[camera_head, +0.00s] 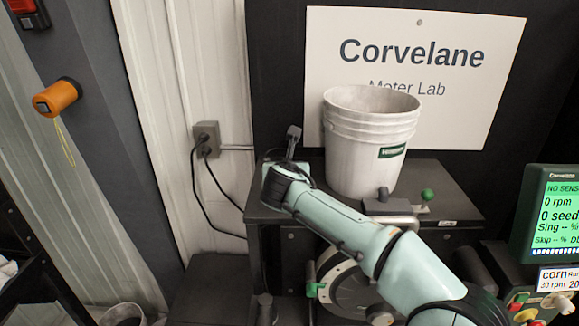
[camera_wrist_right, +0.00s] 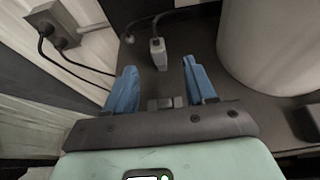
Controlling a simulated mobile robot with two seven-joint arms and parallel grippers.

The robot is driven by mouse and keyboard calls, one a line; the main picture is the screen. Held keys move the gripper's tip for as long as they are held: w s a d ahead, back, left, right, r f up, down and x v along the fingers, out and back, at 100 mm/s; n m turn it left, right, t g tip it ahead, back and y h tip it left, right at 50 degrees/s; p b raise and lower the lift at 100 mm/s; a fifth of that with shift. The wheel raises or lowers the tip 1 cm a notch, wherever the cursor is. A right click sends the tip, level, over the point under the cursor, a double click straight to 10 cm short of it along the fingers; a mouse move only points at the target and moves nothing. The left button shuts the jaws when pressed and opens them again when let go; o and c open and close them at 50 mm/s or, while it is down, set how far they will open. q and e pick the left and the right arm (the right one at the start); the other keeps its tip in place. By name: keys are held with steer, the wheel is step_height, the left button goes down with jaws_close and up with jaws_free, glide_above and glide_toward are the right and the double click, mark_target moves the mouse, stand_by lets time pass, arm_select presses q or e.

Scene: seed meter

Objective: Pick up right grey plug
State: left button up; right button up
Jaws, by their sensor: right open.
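A light grey plug (camera_wrist_right: 158,55) lies on the dark bench top, with its cable running up and to the right in the right wrist view. Nothing is held. A smaller dark grey connector (camera_wrist_right: 129,38) on a cable lies left of the plug. My left gripper is not in view.
A white bucket (camera_head: 365,150) stands right of the gripper, close to the right finger's side. A wall outlet (camera_head: 207,138) with black cables is at left. The bench top (camera_head: 450,185) carries a green knob (camera_head: 427,195). A display (camera_head: 560,215) stands at far right.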

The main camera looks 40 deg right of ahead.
steer(key=p+x, duration=0.1)
steer(key=x, duration=0.5)
steer(key=shift+w+f, duration=0.1)
steer(key=shift+w, duration=0.05)
steer(key=p+x, duration=0.1)
steer(key=x, duration=0.3)
steer(key=shift+w, duration=0.2)
steer(key=shift+w+d+f, duration=0.2)
steer(key=shift+w, duration=0.2)
steer(key=shift+s, duration=0.2)
steer(key=shift+c, duration=0.3)
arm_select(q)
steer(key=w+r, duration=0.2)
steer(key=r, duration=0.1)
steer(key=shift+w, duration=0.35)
arm_select(e)
jaws_close()
